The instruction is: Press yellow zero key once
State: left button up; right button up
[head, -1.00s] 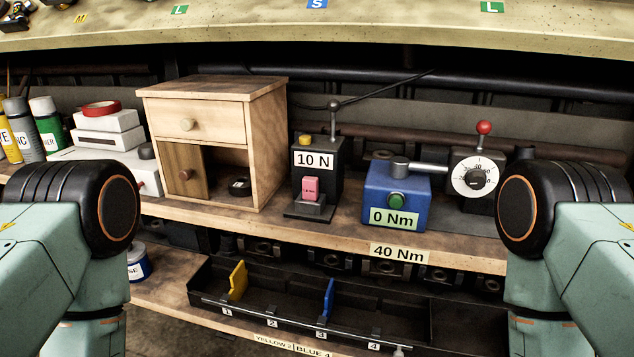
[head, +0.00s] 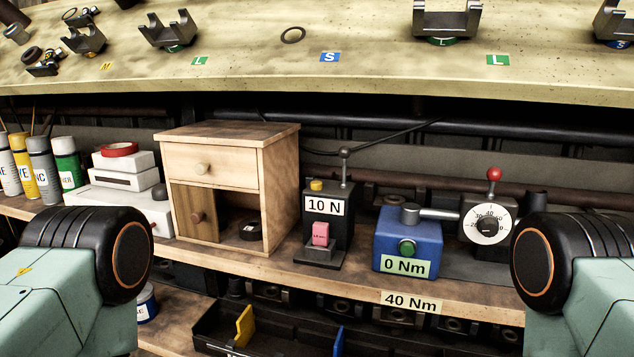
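A yellow key (head: 317,185) sits on top of a black press device (head: 345,225) labelled "10 N", which stands on the wooden shelf. The device has a pink block (head: 320,233) at its front and a black lever with a ball knob (head: 345,153). To its right is a blue box (head: 408,240) with a green button and a "0 Nm" label. My arms show at the left and right lower edges, but neither gripper is in view.
A wooden cabinet (head: 281,195) with a drawer and a half-open front stands left of the press. A dial device (head: 488,225) with a red knob stands right. Bottles and white boxes (head: 123,172) are at left. A bench (head: 250,70) with cradles spans above. A black tray (head: 290,345) is below.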

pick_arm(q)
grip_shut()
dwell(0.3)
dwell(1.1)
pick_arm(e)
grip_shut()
